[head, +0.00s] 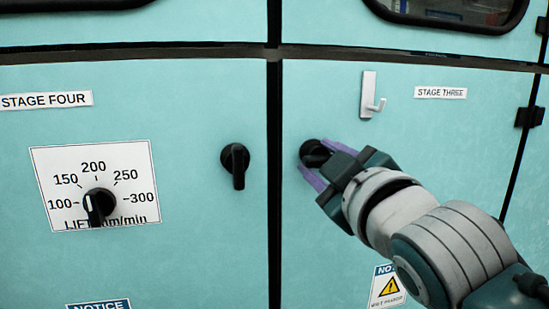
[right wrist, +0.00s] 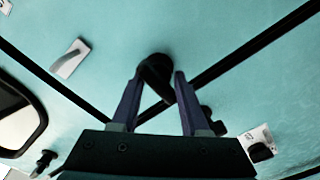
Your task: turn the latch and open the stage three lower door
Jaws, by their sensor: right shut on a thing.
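The stage three lower door (head: 330,90) is a teal panel at the right of the head view, labelled STAGE THREE (head: 440,92). It looks shut, level with the panel beside it. Its black latch knob (head: 313,152) sits near the door's left edge and also shows in the right wrist view (right wrist: 155,72). My right gripper (head: 309,165) is at the latch, its two purple fingers on either side of the handle. It is shut on the latch. The fingers also show in the right wrist view (right wrist: 155,95). The gripper hides part of the latch. My left gripper is not in view.
A metal hook (head: 369,98) sticks out from the door above the latch. A dark hinge (head: 529,117) is at the door's right edge. The stage four door (head: 200,80) at left carries a black latch (head: 235,164) and a dial knob (head: 99,204).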

